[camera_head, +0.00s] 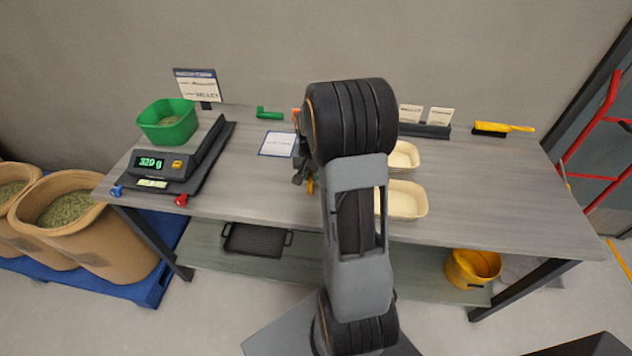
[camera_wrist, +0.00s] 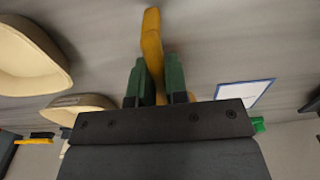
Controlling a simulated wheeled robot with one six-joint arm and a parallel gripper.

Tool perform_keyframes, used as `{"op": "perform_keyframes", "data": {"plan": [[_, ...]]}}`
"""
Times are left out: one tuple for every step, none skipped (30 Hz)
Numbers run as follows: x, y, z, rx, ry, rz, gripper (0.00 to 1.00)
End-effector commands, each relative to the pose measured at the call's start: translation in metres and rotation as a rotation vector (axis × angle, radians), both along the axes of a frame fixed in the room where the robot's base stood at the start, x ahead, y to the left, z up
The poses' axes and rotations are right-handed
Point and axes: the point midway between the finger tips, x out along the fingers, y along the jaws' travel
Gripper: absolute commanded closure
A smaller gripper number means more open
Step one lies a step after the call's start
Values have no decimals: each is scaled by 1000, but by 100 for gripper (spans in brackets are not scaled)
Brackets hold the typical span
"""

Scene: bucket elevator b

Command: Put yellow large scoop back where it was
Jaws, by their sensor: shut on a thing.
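My gripper (camera_wrist: 154,85), with green fingers, is shut on a yellow handle, taken to be that of the yellow large scoop (camera_wrist: 152,35), in the wrist view. The handle stands out past the fingertips; the rest of the scoop is mostly hidden behind the gripper. In the head view my arm covers most of the gripper, over the middle of the table (camera_head: 480,190). A small yellow bit of the scoop (camera_head: 310,186) shows at the arm's left edge. I cannot tell whether the scoop touches the table.
A green container (camera_head: 168,122) sits on the scale (camera_head: 160,165) at the left. A white sheet (camera_head: 277,144) and green object (camera_head: 269,113) lie left of my arm. Cream trays (camera_head: 407,200) stand right of it, a yellow brush (camera_head: 503,128) farther right.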

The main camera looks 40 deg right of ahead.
Motion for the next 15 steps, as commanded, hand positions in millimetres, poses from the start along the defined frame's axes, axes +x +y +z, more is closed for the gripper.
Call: {"op": "perform_keyframes", "data": {"plan": [[-1, -3, -3, 1, 1, -2, 100], [-1, -4, -4, 1, 1, -2, 100], [-1, -5, -6, 0, 0, -2, 100], [-2, -6, -6, 0, 0, -2, 100], [-2, -7, -7, 0, 0, -3, 100], [-2, -9, -10, 0, 0, -3, 100], [-3, -11, -12, 1, 1, -4, 100], [-4, -13, -15, 1, 2, -4, 100], [-5, -15, -20, 1, 3, -2, 100], [-5, -14, -25, 2, 4, -1, 100], [-5, -14, -29, 2, 4, -1, 100], [-5, -14, -34, 2, 4, -1, 100], [-5, -14, -37, 2, 4, -1, 100], [-5, -14, -40, 1, 3, -1, 100], [-4, -14, -43, 1, 2, -1, 100]]}}
